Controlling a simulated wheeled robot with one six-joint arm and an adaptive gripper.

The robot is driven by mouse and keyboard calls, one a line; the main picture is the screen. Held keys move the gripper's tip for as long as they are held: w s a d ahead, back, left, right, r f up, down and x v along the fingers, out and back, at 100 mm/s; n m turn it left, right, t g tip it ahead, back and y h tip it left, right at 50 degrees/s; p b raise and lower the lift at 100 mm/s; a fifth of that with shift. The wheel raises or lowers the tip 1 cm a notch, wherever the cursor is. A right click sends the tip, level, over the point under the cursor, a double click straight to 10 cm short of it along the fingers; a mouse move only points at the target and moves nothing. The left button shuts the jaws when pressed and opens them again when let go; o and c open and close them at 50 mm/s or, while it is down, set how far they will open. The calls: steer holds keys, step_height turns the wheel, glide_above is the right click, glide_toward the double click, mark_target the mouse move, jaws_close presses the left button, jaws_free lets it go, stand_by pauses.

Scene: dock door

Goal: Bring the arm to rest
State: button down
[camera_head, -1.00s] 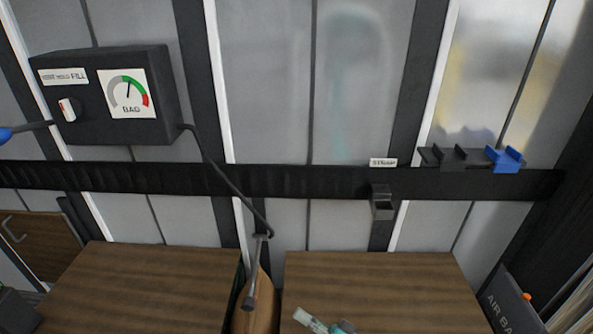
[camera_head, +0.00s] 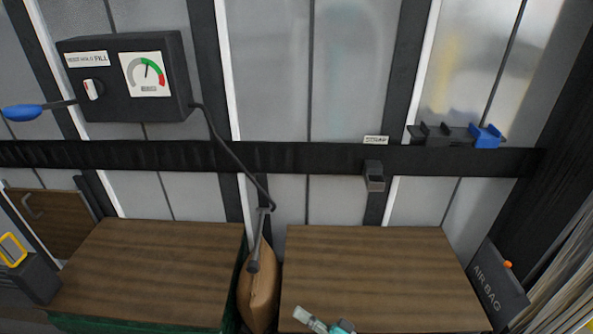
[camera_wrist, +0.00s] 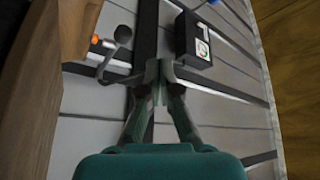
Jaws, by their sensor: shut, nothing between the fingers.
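My gripper (camera_wrist: 160,70) shows in the wrist view with its two fingers together at the picture's middle and nothing between them. Its green body fills the bottom of that view. The fingertips appear in front of the grey wall panels, apart from the black fill box (camera_wrist: 190,40). In the head view I cannot make out the gripper for sure; a small pale teal and grey part (camera_head: 325,322) shows at the bottom edge, and I cannot tell what it is.
The fill box (camera_head: 125,78) with a gauge and blue lever (camera_head: 24,112) is on the wall. Its hose (camera_head: 235,165) hangs to a brown bag (camera_head: 258,290) between two wooden loads (camera_head: 150,265) (camera_head: 375,270). A black rail (camera_head: 300,158), a blue clip (camera_head: 486,136) and an AIR BAG bin (camera_head: 492,285) stand beyond.

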steer(key=s+d+f+m+h, duration=0.2)
steer(key=s+f+h, duration=0.3)
steer(key=s+f, duration=0.25)
steer(key=s+d+f+m+h, duration=0.25)
steer(key=s+f+h, duration=0.25)
steer(key=s+f, duration=0.25)
steer(key=s+d+r+t+h, duration=0.1)
steer(key=s+d+h, duration=0.5)
steer(key=s, duration=0.5)
steer(key=s+d+r+n+t+h, duration=0.1)
steer(key=s+d+r+t, duration=0.1)
steer(key=s+r, duration=0.4)
steer(key=s+d+r+n+t+h, duration=0.1)
steer(key=s+d+r, duration=0.3)
steer(key=r, duration=1)
steer(key=shift+s+d+r+n+t, duration=0.15)
steer(key=shift+s+r+n+t, duration=0.25)
steer(key=shift+s+n, duration=0.6)
steer(key=c, duration=1.9)
jaws_free()
steer(key=shift+s+m, duration=0.2)
steer(key=shift+m, duration=0.05)
